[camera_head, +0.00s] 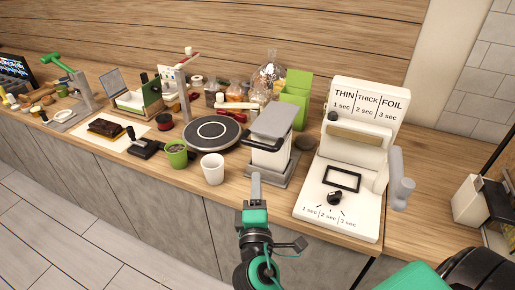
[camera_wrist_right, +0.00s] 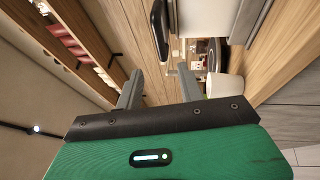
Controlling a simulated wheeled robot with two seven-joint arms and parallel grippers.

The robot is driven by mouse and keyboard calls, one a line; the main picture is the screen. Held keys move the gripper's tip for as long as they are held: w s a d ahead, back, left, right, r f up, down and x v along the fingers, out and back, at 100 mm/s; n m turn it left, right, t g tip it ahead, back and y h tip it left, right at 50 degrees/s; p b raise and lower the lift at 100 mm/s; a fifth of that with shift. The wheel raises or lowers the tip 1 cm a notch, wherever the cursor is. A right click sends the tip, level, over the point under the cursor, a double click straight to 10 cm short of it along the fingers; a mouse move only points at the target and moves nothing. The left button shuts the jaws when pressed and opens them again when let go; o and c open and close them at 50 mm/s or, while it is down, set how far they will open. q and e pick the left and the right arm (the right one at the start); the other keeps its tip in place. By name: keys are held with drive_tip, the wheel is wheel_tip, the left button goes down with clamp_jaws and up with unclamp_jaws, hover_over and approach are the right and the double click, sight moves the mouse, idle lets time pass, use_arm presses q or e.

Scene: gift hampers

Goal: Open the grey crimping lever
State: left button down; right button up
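A grey lever (camera_head: 400,182) with a rounded knob stands at the right side of the white sealing machine (camera_head: 310,207), which carries printed THIN, THICK and FOIL settings. A smaller press with a grey top plate (camera_head: 272,119) stands just left of it; I cannot tell from the marks which grey part is the crimping lever. My right gripper (camera_head: 256,180) is in front of the counter, below the small press and apart from it. In the right wrist view its two fingers (camera_wrist_right: 160,82) are spread with nothing between them. My left gripper is not in view.
A white cup (camera_head: 213,169) and a green cup (camera_head: 176,154) stand left of my right gripper. A round dark turntable (camera_head: 212,131) lies behind them. A green box (camera_head: 295,98) and bags stand at the back. The counter is crowded; its front edge is near my gripper.

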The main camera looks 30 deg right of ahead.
sight(257, 147)
drive_tip(key=p+x, duration=0.5)
drive_tip(key=x, duration=0.7)
drive_tip(key=shift+w+d+r, duration=0.15)
drive_tip(key=shift+w, duration=0.15)
drive_tip(key=shift+w+d+p, duration=0.25)
drive_tip(key=shift+w+p, duration=0.05)
drive_tip(key=shift+w, duration=0.15)
clamp_jaws()
